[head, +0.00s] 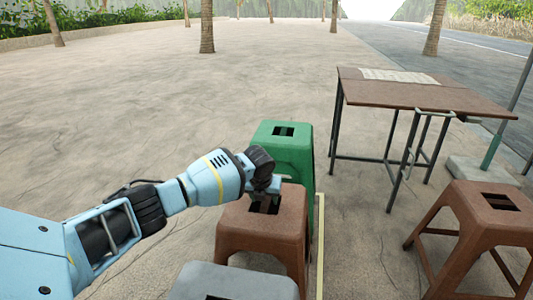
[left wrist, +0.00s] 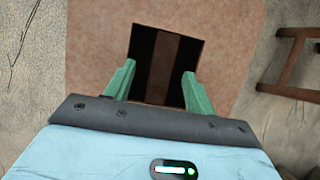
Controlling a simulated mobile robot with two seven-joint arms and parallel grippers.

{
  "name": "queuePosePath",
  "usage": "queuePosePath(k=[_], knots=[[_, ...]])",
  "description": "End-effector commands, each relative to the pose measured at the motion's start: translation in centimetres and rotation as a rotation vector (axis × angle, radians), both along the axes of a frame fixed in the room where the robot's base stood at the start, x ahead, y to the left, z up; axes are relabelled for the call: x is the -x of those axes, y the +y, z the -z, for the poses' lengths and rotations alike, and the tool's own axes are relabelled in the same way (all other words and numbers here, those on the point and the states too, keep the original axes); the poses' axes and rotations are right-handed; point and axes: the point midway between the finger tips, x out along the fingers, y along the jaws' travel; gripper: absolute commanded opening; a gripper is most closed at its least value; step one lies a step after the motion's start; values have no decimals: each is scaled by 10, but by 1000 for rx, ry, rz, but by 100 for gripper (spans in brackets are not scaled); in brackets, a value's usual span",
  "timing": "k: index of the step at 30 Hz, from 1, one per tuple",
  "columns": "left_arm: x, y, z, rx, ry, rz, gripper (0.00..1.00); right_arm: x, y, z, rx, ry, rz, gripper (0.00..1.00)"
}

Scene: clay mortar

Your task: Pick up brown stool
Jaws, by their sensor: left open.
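A brown stool (head: 285,226) stands upright in the lower middle of the head view, between a green stool (head: 296,150) behind it and a grey stool (head: 232,280) in front. My left gripper (head: 265,190) is over its seat, by the slot in the top. In the left wrist view the brown seat (left wrist: 95,40) lies below, with the dark rectangular slot at its middle. The two green fingertips of my left gripper (left wrist: 158,76) are apart, at either side of the slot. Whether they touch the seat I cannot tell. My right gripper is not in view.
A grey block with a pole (head: 478,168) is at the far right. Paving on the left is open.

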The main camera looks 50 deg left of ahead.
Motion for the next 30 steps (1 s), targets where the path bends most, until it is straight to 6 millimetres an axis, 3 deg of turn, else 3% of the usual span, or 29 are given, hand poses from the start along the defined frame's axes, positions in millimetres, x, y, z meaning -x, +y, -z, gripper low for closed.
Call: queuePosePath(k=[8, 20, 30], knots=[[-3, 1, 9, -1, -1, 0, 55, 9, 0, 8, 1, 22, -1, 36], [-14, 7, 54, 1, 1, -1, 55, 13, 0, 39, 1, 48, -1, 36], [-15, 8, 54, 0, -1, 0, 55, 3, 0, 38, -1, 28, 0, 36]])
